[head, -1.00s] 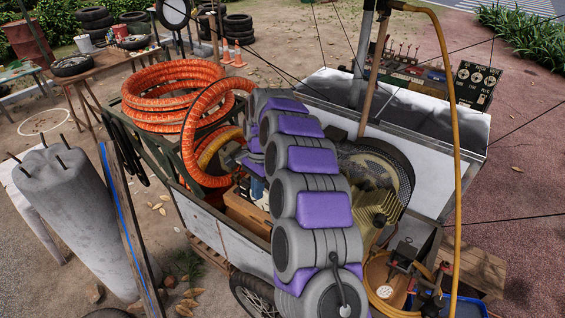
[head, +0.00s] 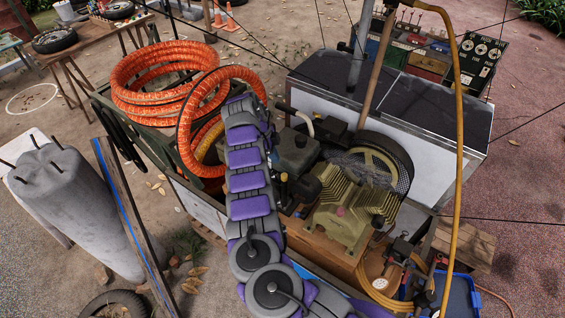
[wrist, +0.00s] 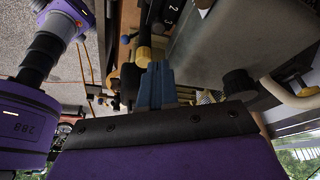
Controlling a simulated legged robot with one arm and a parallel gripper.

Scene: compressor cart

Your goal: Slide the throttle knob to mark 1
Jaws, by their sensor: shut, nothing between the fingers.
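My gripper (wrist: 155,84) shows in the wrist view as blue fingers pressed together, with nothing between them. Just past the fingertips is a yellow knob-like part (wrist: 143,56) on a dark mount; I cannot tell whether the fingers touch it. A small blue ball (wrist: 125,39) sits to its left. A dark plate (wrist: 172,12) with white numerals 2 and 3 is above; mark 1 is not readable. I cannot tell for sure which part is the throttle knob. In the head view my arm hides the fingers and this spot, beside the engine (head: 297,150).
A grey tank-like housing (wrist: 225,45) and a black cap (wrist: 238,83) are close on the right in the wrist view. In the head view, an orange hose coil (head: 160,85) lies left of my arm, and the compressor (head: 345,215) and its flywheel (head: 375,160) lie right.

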